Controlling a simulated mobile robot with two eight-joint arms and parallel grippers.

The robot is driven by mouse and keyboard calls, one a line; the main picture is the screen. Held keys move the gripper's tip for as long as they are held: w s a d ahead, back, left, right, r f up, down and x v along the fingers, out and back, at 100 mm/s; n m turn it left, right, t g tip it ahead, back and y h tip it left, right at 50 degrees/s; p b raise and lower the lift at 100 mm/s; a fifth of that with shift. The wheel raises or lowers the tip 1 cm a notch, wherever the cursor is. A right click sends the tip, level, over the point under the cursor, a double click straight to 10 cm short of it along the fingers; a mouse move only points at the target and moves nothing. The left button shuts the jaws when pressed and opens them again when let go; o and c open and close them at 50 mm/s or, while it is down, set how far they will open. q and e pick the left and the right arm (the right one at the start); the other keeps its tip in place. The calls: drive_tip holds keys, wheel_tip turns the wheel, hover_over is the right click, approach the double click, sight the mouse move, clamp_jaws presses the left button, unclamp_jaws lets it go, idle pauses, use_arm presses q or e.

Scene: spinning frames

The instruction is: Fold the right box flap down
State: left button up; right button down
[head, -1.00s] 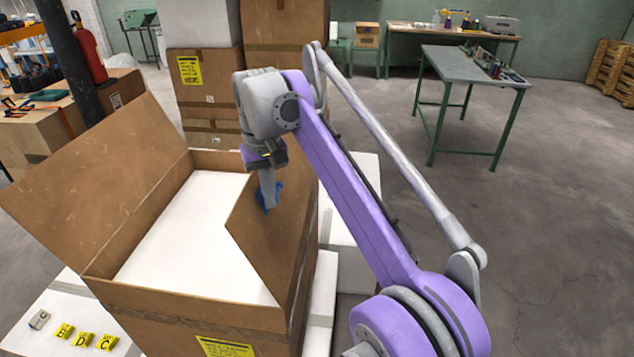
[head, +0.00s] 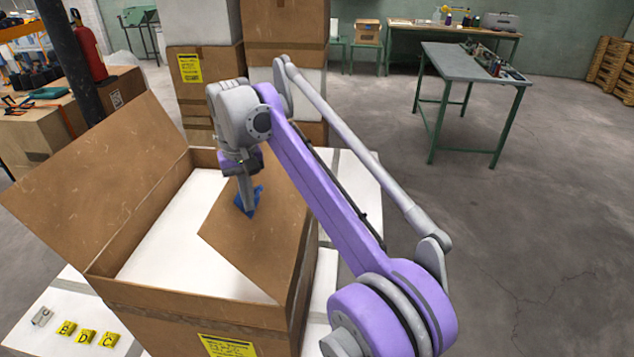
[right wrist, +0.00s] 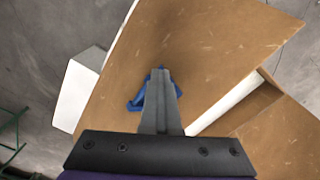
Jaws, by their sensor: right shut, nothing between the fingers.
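The open cardboard box (head: 190,309) stands in the middle left of the head view with a white inside. Its right flap (head: 256,246) leans inward over the right part of the opening; it fills much of the right wrist view (right wrist: 200,60). The left flap (head: 95,175) stands up and slants outward. My right gripper (head: 248,208) is shut and empty, its blue fingertips at the outer face of the right flap; they also show in the right wrist view (right wrist: 150,98). Whether they press on it is hard to tell. My left gripper is not in view.
Stacked cartons (head: 285,62) stand behind the box. A green-legged table (head: 462,65) stands at the back right, with free floor before it. Yellow lettered tags (head: 87,337) lie on the white surface at the lower left.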

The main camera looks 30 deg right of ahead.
drive_tip(key=shift+w+a+f, duration=0.4)
drive_tip(key=shift+w+a, duration=0.2)
drive_tip(key=shift+w, duration=0.05)
drive_tip(key=shift+w+a+f, duration=1.4)
drive_tip(key=shift+a+f, duration=0.25)
drive_tip(key=shift+f, duration=0.15)
drive_tip(key=shift+w+a+f, duration=0.35)
drive_tip(key=shift+a+f, duration=0.1)
drive_tip(key=shift+f, duration=0.3)
drive_tip(key=shift+w+a+f, duration=0.35)
drive_tip(key=shift+a+f, duration=0.05)
drive_tip(key=shift+f, duration=0.3)
drive_tip(key=shift+w+a+f, duration=0.35)
drive_tip(key=shift+a+f, duration=0.1)
drive_tip(key=shift+f, duration=0.3)
